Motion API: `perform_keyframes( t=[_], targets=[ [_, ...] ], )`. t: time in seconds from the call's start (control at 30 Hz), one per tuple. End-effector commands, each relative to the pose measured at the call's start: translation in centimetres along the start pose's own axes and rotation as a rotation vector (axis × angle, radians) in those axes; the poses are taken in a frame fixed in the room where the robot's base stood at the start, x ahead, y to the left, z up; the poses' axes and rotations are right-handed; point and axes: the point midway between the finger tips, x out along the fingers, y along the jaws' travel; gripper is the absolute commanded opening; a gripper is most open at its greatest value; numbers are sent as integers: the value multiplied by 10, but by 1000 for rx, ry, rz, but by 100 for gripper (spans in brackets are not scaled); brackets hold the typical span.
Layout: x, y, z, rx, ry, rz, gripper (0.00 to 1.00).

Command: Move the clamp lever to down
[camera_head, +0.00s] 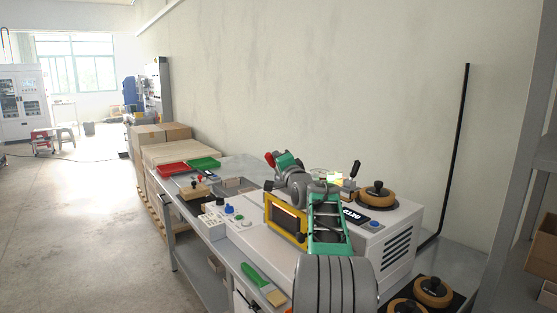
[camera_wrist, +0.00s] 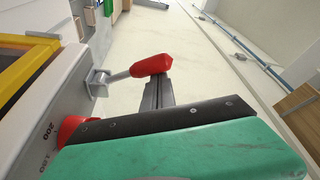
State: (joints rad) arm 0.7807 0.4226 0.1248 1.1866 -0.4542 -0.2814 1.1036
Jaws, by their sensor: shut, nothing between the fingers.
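The clamp lever has a red grip (camera_wrist: 152,66) on a metal rod that runs to a small metal bracket on the side of the machine in the wrist view. In the head view a red grip (camera_head: 269,159), which appears to be the same lever, sticks up at a tilt at the machine's far side. My gripper (camera_wrist: 157,94) is shut and empty, its grey tip close beside the red grip. I cannot tell whether they touch. In the head view my arm and its green wrist part (camera_head: 285,160) hide the lever's base.
The white machine (camera_head: 398,240) carries a yellow-framed window (camera_head: 285,218), a brown round part (camera_head: 376,193) and a black-handled lever (camera_head: 355,168). A red knob (camera_wrist: 75,128) sits by printed numbers near my finger. Red (camera_head: 173,169) and green (camera_head: 204,163) trays lie farther left. The wall stands behind.

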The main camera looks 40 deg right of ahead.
Motion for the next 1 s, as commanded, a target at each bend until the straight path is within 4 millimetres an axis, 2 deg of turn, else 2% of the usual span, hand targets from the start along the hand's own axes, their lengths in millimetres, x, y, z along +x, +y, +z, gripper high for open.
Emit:
perform_keyframes(
  t=[0.33, 0.6, 0.7, 1.0],
  targets=[
    [2, -2, -3, 1, -2, 0, 0],
    [18, -16, -31, 3, -13, -3, 0],
    [-2, -7, -27, 2, -13, -5, 0],
    [-64, -4, -28, 1, -11, -6, 0]
  ],
)
